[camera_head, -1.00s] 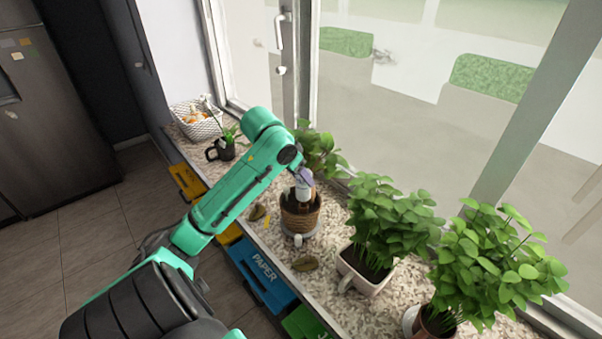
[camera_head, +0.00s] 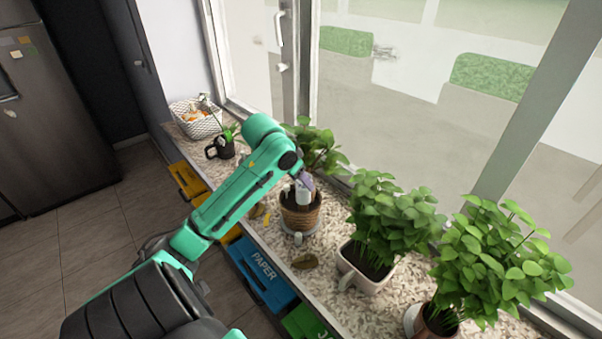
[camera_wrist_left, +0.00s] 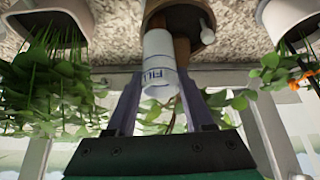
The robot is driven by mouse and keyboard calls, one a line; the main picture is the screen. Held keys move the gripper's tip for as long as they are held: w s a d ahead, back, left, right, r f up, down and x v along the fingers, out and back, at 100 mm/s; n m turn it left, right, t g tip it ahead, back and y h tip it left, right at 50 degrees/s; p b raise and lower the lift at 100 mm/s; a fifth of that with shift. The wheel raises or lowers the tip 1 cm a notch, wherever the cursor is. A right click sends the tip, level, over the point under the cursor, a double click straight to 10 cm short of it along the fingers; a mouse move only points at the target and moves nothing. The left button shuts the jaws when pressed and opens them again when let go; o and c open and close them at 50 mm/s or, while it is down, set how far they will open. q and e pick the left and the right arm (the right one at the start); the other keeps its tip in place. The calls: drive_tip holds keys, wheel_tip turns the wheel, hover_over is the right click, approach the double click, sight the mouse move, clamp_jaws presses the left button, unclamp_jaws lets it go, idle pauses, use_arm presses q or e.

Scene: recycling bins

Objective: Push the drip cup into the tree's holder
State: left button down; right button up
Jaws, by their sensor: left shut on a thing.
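The drip cup (camera_head: 303,196) is a white cylinder; blue lettering shows on it in the left wrist view (camera_wrist_left: 158,62). My left gripper (camera_head: 304,184) is shut on it, with one finger on each side in the wrist view (camera_wrist_left: 160,100). The cup is over the brown woven pot (camera_head: 300,217) of the small tree (camera_head: 318,148), close to its stem. In the wrist view the cup overlaps the pot (camera_wrist_left: 183,14). The tree's holder cannot be made out behind the cup and fingers, so I cannot tell whether they touch. My right gripper is not in view.
The pots stand on a speckled sill (camera_head: 330,280) beside the window. A leafy plant in a white pot (camera_head: 362,272) and another bushy plant (camera_head: 490,260) stand to the right. Bins (camera_head: 262,275) line the front.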

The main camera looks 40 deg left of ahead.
use_arm(q)
drive_tip(key=shift+f, duration=0.15)
idle(0.6)
drive_tip(key=shift+c, duration=1)
unclamp_jaws()
drive_tip(key=v, duration=1.4)
drive_tip(key=shift+r, duration=0.25)
